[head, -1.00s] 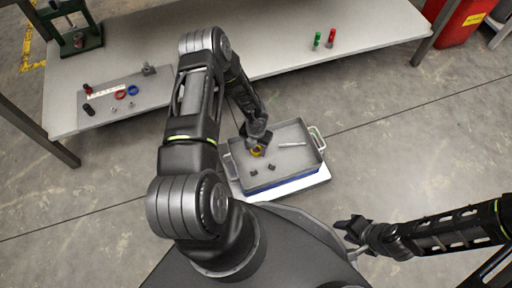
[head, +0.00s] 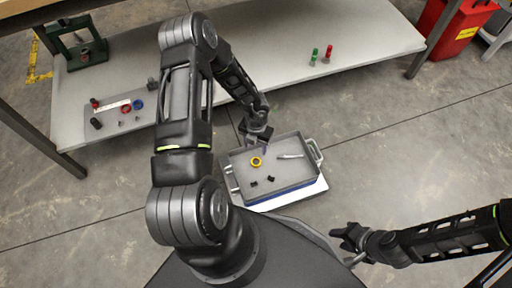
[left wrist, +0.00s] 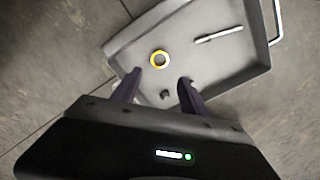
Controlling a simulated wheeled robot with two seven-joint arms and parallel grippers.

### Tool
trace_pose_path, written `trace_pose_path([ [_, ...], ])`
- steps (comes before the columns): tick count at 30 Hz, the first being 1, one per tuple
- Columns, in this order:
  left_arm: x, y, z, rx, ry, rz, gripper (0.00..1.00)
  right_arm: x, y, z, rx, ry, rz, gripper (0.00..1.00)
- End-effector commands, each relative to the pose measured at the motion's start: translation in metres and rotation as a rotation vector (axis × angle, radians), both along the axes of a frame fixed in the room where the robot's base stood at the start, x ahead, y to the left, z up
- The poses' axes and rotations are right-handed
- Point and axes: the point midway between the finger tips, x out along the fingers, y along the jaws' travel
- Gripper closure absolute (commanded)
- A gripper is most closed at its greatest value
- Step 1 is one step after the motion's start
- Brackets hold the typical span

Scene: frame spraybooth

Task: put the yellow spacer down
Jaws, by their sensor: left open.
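The yellow spacer (head: 256,162) is a small ring lying on the floor of the grey tray (head: 301,178). In the left wrist view the spacer (left wrist: 160,59) lies flat beyond my fingertips, with nothing touching it. My left gripper (head: 262,148) is open and empty, above the tray's far left part; its fingers (left wrist: 158,78) show apart in the left wrist view. My right gripper (head: 345,236) is at the lower right, away from the tray, and its jaws are too small to read.
In the tray lie a pale stick-like tool (head: 290,156) and two small black parts (head: 262,180). The bench (head: 290,50) behind holds red and blue rings, a green frame (head: 82,48), and green and red cylinders (head: 322,54). A red bin (head: 455,40) stands at right.

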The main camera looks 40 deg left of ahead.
Motion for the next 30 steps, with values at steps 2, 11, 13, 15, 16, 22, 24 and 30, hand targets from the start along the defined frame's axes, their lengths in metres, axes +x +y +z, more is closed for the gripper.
trace_pose_path([
  [2,0.0,0.0,0.001,0.0,0.0,0.0,0.48,0.0,0.0,0.0,0.0,0.001,0.001,0.62],
  [11,0.0,0.0,0.001,0.0,0.0,0.0,0.48,0.0,0.0,0.0,0.0,0.001,0.0,0.62],
  [13,0.0,0.0,0.001,0.0,0.0,0.0,0.48,0.0,0.0,0.0,0.0,0.001,0.0,0.62],
  [15,0.0,0.0,0.001,0.0,-0.001,0.0,0.48,0.0,0.0,0.0,0.0,0.001,0.0,0.62],
  [16,0.0,0.0,0.001,0.0,-0.001,0.0,0.48,0.0,0.0,0.0,0.0,0.001,0.0,0.62],
  [22,0.0,0.0,0.001,0.0,-0.001,0.0,0.48,0.0,0.0,0.0,0.0,0.0,0.0,0.62],
  [24,0.0,0.0,0.001,0.001,-0.001,-0.008,0.48,0.0,0.0,0.0,0.0,0.0,0.0,0.62],
  [30,-0.005,-0.016,0.002,0.023,-0.011,-0.267,0.48,0.0,0.0,0.0,0.0,0.0,0.0,0.62],
])
